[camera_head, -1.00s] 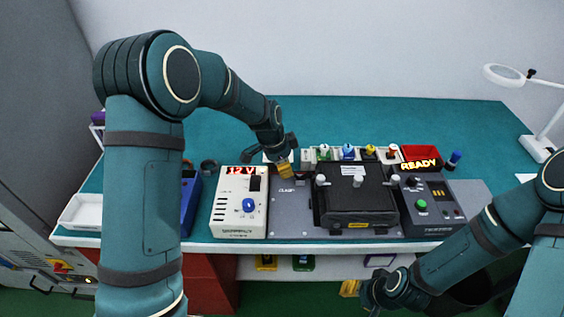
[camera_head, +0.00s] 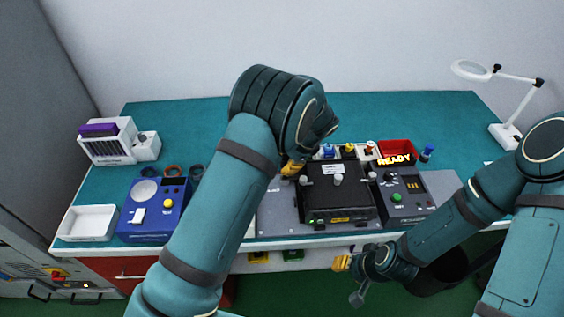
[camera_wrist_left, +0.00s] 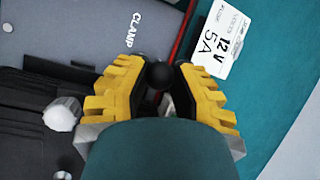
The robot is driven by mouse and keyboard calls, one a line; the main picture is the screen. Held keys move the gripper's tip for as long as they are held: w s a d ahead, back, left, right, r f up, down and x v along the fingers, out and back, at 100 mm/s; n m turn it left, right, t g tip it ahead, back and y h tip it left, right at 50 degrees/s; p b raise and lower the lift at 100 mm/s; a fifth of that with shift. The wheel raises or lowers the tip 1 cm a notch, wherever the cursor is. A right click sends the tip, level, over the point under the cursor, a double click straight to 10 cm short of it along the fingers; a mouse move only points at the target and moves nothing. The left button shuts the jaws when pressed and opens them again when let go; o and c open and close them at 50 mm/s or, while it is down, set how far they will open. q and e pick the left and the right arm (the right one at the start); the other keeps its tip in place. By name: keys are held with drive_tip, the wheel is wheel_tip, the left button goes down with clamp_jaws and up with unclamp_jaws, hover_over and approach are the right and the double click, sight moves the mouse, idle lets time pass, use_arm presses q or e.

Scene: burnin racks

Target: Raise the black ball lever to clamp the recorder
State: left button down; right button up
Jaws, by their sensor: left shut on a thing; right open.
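The black ball lever (camera_wrist_left: 159,75) shows in the left wrist view, its round knob between the yellow fingers of my left gripper (camera_wrist_left: 157,88). The gripper is shut on the ball, beside the grey plate marked CLAMP (camera_wrist_left: 80,30). In the head view my left gripper (camera_head: 291,168) is at the left back corner of the black recorder (camera_head: 338,190), and my arm hides the lever there. The recorder sits on the grey plate, with light knobs around it. My right gripper (camera_head: 342,263) is open and empty, in front of the table edge.
A blue box (camera_head: 150,225) and white tray (camera_head: 87,222) are at left. A red bin (camera_head: 397,148) is behind. A 12 V 5A label (camera_wrist_left: 226,38) lies near the lever.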

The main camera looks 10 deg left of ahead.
use_arm(q)
drive_tip(key=shift+d+f+y, duration=0.1)
drive_tip(key=shift+y, duration=0.2)
drive_tip(key=c, duration=0.7)
unclamp_jaws()
drive_tip(key=shift+c, duration=0.2)
drive_tip(key=v, duration=1.2)
